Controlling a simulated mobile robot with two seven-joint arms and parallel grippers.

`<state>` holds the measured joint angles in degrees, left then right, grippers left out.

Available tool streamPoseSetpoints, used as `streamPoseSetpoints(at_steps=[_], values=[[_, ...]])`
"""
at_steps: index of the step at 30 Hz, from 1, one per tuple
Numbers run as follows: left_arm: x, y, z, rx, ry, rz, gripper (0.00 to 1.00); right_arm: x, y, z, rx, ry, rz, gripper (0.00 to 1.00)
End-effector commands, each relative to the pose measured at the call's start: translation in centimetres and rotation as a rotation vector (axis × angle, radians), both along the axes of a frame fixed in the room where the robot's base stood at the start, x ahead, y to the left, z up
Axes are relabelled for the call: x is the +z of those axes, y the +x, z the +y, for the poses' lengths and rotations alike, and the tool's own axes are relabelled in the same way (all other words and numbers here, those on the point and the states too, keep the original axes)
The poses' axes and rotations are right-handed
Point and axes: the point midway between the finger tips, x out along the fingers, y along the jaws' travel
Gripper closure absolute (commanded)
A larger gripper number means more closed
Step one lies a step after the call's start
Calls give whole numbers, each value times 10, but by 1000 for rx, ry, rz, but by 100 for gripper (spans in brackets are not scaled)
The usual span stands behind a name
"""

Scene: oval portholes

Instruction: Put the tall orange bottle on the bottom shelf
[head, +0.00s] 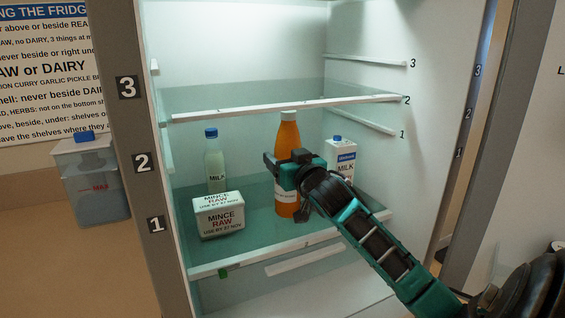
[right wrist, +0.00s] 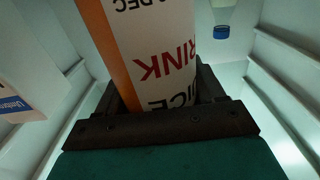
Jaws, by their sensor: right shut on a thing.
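The tall orange bottle (head: 288,135) with a white cap stands upright inside the fridge, over the lowest glass shelf (head: 262,245), between the mince box and the milk carton. I cannot tell whether its base touches the glass. My right gripper (head: 284,167) is shut around the bottle's middle, reaching in from the right. In the right wrist view the bottle's white label (right wrist: 150,45) with red and black lettering fills the space between the fingers. My left gripper is not in view.
On the same shelf stand a white mince box (head: 219,215), a milk bottle with blue cap (head: 214,165) and a milk carton (head: 342,157). An empty glass shelf (head: 285,104) lies just above the bottle's cap. A lidded bin (head: 92,185) and a rules poster (head: 45,75) are outside, left.

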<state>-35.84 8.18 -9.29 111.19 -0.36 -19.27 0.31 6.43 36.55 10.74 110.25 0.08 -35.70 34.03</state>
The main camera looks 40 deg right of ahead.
Motion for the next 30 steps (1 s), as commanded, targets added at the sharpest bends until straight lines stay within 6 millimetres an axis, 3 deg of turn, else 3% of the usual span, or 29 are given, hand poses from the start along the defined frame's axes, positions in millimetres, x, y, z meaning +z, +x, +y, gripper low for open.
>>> streamPoseSetpoints(at_steps=[3,6,19,20,27,30], values=[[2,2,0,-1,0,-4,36,5,16,-6,-1,-4,-8,93],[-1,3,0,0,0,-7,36,-10,14,-4,1,-2,-4,93],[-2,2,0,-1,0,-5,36,-15,13,-4,1,-3,-6,93],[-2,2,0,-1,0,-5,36,-18,13,-4,0,-1,0,30],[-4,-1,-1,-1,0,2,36,-18,13,-4,0,-1,0,7],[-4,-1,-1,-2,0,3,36,-18,13,-4,0,-1,0,6]])
